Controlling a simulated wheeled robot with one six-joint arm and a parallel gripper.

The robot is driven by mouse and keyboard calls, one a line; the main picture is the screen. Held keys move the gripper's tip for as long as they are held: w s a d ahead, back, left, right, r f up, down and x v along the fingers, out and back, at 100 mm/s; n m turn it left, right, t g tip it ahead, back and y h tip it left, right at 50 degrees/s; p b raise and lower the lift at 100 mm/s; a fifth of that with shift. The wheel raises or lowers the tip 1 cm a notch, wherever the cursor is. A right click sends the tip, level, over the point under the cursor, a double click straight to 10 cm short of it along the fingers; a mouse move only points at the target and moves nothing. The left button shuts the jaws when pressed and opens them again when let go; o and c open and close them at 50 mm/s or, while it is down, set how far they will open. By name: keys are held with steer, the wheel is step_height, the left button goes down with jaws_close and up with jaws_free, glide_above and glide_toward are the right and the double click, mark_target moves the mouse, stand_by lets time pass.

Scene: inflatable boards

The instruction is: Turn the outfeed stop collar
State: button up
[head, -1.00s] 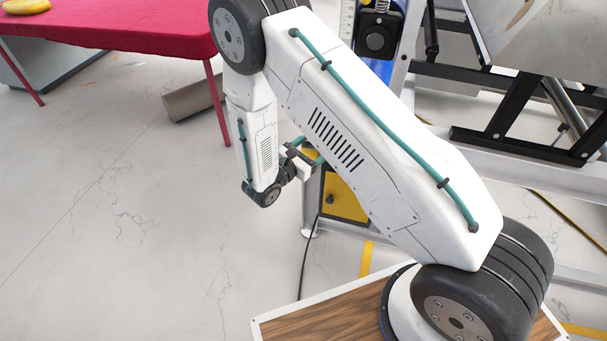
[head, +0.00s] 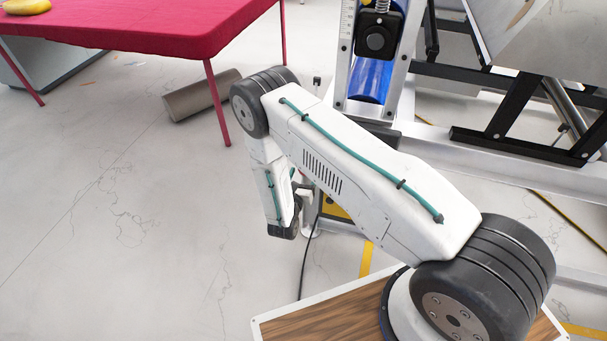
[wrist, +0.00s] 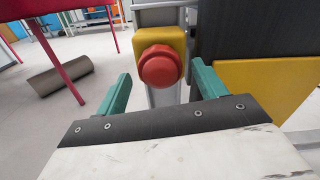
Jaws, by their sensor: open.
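A round red stop button with a stepped rim (wrist: 160,67) sits on a yellow box (wrist: 158,38) in the wrist view. I take it for the outfeed stop; a separate collar cannot be made out. My gripper (wrist: 161,72) is open, with one teal finger to the left and one to the right of the button in the picture. Nothing is held between them. The button looks a little beyond the fingertips, and no contact shows. In the head view my gripper is mostly hidden by my arm, and the red button is not visible.
A dark block (wrist: 250,30) and a yellow panel (wrist: 270,80) stand close to the right of the button. A grey roll (head: 203,95) lies on the floor by the red-covered table (head: 150,25). The machine frame (head: 500,160) stands to the right. Open floor (head: 130,220) lies left.

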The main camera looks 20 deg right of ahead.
steer(key=shift+w+d, duration=0.3)
steer(key=shift+w, duration=0.05)
steer(key=c, duration=1)
